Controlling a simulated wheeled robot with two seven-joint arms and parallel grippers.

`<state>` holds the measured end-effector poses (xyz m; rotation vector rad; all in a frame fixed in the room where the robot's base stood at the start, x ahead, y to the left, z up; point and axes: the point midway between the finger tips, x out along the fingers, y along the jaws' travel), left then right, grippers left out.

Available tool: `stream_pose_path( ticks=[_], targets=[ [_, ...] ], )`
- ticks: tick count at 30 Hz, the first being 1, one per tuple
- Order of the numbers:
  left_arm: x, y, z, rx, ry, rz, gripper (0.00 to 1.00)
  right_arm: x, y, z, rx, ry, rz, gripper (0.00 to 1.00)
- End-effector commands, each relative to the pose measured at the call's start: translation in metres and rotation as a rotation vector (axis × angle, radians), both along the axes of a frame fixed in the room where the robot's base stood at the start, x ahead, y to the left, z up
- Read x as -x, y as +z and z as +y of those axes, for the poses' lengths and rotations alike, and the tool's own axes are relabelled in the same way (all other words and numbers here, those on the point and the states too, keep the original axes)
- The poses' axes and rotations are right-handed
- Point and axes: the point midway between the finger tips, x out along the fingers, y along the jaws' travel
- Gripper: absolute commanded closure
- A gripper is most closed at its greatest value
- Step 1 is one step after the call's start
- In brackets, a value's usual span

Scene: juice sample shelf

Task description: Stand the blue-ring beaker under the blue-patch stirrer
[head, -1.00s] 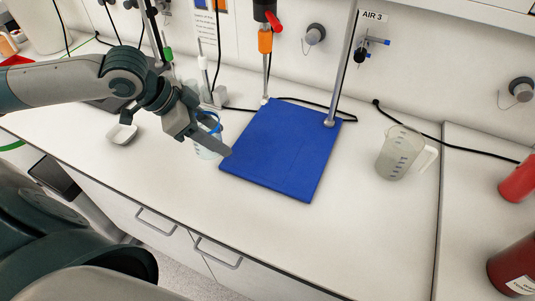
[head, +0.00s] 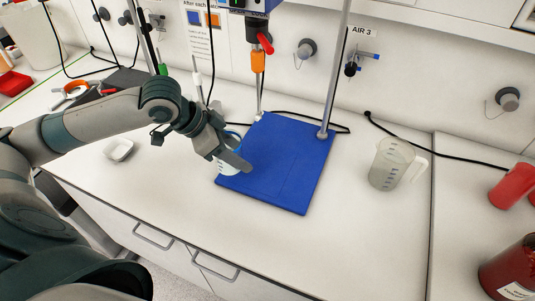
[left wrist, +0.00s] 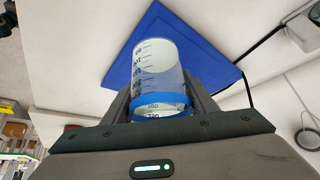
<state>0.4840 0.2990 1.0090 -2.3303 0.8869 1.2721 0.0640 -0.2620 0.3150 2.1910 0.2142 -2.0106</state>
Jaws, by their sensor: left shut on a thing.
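My left gripper (head: 231,153) is shut on the clear blue-ring beaker (head: 229,168). In the left wrist view the beaker (left wrist: 160,68) is between the two fingers, its blue ring nearest the gripper. In the head view the beaker overlaps the left edge of the blue mat (head: 285,165); whether it touches the mat is unclear. The stirrer (head: 257,40) hangs behind the mat, with a red lever, an orange collar and a thin shaft down to the mat's back edge. Its top is cut off, and a blue patch there is hard to make out. My right gripper is not in view.
A metal stand rod (head: 334,90) rises from the mat's back right corner. A measuring jug (head: 390,165) stands right of the mat. Red containers (head: 511,186) are at the far right. A small white dish (head: 118,150) lies left. Black cables run along the wall.

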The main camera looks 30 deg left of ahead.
Motion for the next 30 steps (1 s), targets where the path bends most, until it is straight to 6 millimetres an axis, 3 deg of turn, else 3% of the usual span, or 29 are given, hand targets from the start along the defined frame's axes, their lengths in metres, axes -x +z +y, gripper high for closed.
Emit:
stream_pose_path(
  ticks=[12, 30],
  targets=[
    [-0.033, -0.021, -0.031, 0.002, 0.0, 0.001, 0.79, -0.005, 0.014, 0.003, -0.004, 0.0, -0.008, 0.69],
    [-0.041, -0.027, -0.038, 0.003, -0.001, 0.0, 0.79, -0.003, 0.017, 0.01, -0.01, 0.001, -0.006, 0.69]
  ],
)
